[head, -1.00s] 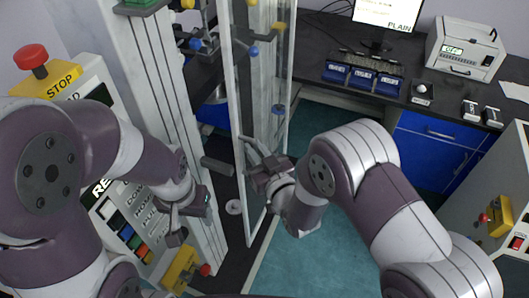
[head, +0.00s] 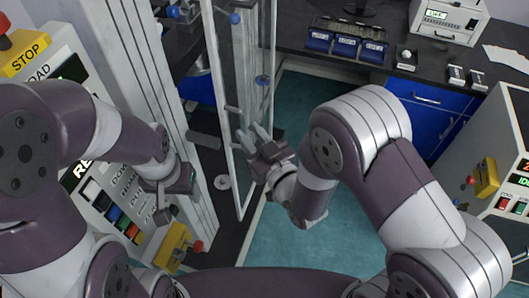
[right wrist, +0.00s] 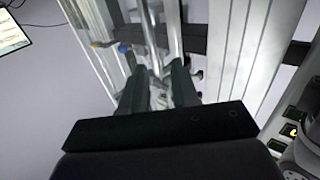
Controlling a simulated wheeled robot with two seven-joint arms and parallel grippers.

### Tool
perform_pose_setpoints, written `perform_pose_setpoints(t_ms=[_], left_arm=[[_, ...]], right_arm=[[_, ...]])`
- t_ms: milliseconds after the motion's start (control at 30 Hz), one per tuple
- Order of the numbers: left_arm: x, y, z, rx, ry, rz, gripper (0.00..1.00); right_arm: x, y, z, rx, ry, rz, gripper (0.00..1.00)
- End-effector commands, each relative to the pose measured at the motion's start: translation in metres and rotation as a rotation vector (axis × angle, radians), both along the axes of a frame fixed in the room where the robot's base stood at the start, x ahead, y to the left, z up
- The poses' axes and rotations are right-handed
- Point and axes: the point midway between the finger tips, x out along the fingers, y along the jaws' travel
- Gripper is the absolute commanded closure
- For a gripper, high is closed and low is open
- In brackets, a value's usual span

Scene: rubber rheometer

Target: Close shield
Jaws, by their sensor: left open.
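The shield (head: 244,190) is a tall clear panel in a pale frame. It stands swung out from the machine's column in the middle left of the head view. My right gripper (head: 254,136) is at the shield's near side, its two grey fingers beside the frame. In the right wrist view its fingers (right wrist: 156,82) stand apart with pale bars between or behind them; whether they grip the handle is unclear. My left gripper (head: 176,200) is open and empty, in front of the control panel (head: 112,205), left of the shield.
A yellow stop-button box (head: 25,52) and another yellow box with a red knob (head: 176,246) sit near my left arm. A dark bench (head: 400,85) with blue bins (head: 345,45) is behind. The teal floor (head: 300,255) right of the shield is clear.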

Motion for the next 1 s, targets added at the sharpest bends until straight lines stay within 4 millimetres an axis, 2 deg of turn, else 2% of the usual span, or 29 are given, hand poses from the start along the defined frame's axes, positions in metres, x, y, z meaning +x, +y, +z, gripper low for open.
perform_pose_setpoints(t_ms=[33, 200, 333, 867, 967, 1000], left_arm=[[0.000, 0.000, -0.008, 0.000, 0.000, 0.000, 0.39], [0.000, 0.000, -0.016, 0.000, 0.000, 0.000, 0.39], [0.000, 0.000, -0.018, 0.000, 0.000, 0.000, 0.39], [0.000, 0.000, -0.017, 0.000, 0.000, 0.000, 0.39], [0.000, 0.000, -0.017, 0.000, 0.000, 0.000, 0.39], [0.000, 0.000, -0.017, 0.000, 0.000, 0.000, 0.39]], right_arm=[[-0.010, -0.007, -0.003, 0.001, -0.001, -0.001, 0.70], [-0.042, -0.027, 0.000, 0.004, -0.007, -0.001, 0.70], [-0.055, -0.035, 0.001, 0.005, -0.008, -0.001, 0.70], [-0.057, -0.037, 0.003, 0.005, -0.008, -0.002, 0.70], [-0.057, -0.037, -0.010, -0.027, 0.043, -0.002, 0.70], [-0.059, -0.038, -0.025, -0.066, 0.107, -0.002, 0.70]])
